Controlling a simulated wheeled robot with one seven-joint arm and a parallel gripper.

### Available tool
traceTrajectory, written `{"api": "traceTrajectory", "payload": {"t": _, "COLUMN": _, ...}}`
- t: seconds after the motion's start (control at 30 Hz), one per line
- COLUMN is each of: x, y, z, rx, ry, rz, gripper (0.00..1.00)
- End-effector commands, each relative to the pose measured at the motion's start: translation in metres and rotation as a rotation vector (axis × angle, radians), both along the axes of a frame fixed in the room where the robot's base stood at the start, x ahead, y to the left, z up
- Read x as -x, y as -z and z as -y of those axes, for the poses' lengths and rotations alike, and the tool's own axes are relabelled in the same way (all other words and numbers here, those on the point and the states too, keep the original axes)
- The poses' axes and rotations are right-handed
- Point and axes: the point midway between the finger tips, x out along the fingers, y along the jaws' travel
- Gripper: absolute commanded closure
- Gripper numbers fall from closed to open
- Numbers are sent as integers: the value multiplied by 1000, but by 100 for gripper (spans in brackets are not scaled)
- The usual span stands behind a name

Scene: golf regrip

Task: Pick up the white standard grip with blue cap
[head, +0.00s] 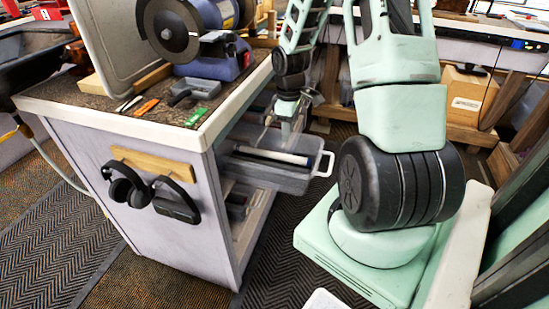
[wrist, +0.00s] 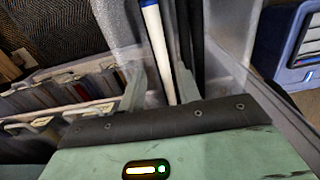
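The white grip (wrist: 157,45) runs down the wrist view with a blue cap at its top end. In the head view the white grip (head: 272,155) lies lengthwise in a grey bin (head: 275,180). My gripper (wrist: 159,72) is open, with one finger on each side of the white grip and a gap visible on both sides. In the head view my gripper (head: 277,124) points down over the bin. The lower end of the grip is hidden behind my gripper body in the wrist view. I cannot tell how deep the fingers reach.
Dark grips (wrist: 192,35) lie just right of the white grip. The bin sticks out from a workbench (head: 165,205) that carries a bench grinder (head: 205,25). Ear muffs (head: 150,193) hang on its side. A cardboard box (head: 467,97) stands behind.

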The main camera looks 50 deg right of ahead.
Motion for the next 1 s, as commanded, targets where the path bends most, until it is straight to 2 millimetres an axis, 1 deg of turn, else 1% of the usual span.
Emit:
{"api": "traceTrajectory", "payload": {"t": 0.03, "x": 1, "y": 13, "z": -1, "rx": -3, "ry": -1, "rz": -4, "gripper": 67}}
{"api": "traceTrajectory", "payload": {"t": 0.1, "x": 1, "y": 25, "z": -1, "rx": -2, "ry": -1, "rz": -4, "gripper": 67}}
{"api": "traceTrajectory", "payload": {"t": 0.2, "x": 0, "y": 38, "z": -1, "rx": -1, "ry": -1, "rz": -2, "gripper": 67}}
{"api": "traceTrajectory", "payload": {"t": 0.43, "x": 0, "y": 53, "z": 0, "rx": -1, "ry": 0, "rz": -1, "gripper": 67}}
{"api": "traceTrajectory", "payload": {"t": 0.6, "x": -1, "y": 79, "z": 0, "rx": -2, "ry": 0, "rz": -4, "gripper": 67}}
{"api": "traceTrajectory", "payload": {"t": 0.7, "x": -1, "y": 91, "z": 0, "rx": -1, "ry": 0, "rz": -3, "gripper": 67}}
{"api": "traceTrajectory", "payload": {"t": 0.83, "x": -2, "y": 98, "z": 0, "rx": 0, "ry": 0, "rz": 0, "gripper": 67}}
{"api": "traceTrajectory", "payload": {"t": 1.0, "x": -2, "y": 98, "z": 0, "rx": 1, "ry": 0, "rz": 0, "gripper": 67}}
